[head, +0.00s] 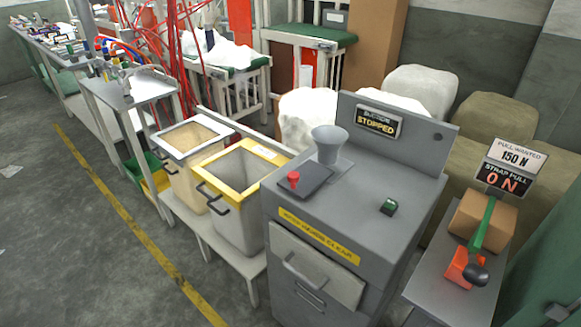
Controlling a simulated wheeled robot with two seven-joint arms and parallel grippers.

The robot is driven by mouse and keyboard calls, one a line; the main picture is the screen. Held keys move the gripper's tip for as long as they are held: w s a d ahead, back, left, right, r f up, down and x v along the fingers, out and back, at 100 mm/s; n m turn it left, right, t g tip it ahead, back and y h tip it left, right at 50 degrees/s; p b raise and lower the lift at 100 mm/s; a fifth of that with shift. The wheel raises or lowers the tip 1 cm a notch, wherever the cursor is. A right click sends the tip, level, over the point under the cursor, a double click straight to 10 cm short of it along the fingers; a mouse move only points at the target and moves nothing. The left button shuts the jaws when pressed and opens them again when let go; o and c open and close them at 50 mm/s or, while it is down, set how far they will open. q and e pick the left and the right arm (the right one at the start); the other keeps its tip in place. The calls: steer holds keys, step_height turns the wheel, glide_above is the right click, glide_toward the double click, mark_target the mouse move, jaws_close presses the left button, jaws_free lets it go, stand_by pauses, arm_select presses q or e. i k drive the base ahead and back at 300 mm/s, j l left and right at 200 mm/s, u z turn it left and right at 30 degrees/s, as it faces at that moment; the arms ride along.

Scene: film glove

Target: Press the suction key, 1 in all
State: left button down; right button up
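The grey machine cabinet (350,190) stands at the right of centre in the head view. Its upright back panel carries a small display (379,121) that reads "SUCTION STOPPED". A small green key (388,207) in a dark frame sits on the right part of the cabinet top; it looks like the suction key, but I cannot read a label on it. A red knob (293,180) stands on a dark plate to its left. A grey funnel (329,143) rises behind the plate. Neither of my grippers shows in the head view, and nothing covers the key.
Two open bins, a white-rimmed one (163,155) and a yellow-rimmed one (201,187), stand left of the cabinet. At right, a strapped box (483,222) sits by a sign reading "STRAP PULL 0 N". White sacks (418,88) lie behind. Floor at left is mostly clear.

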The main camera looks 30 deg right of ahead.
mark_target(390, 203)
steer(key=z, duration=1.6)
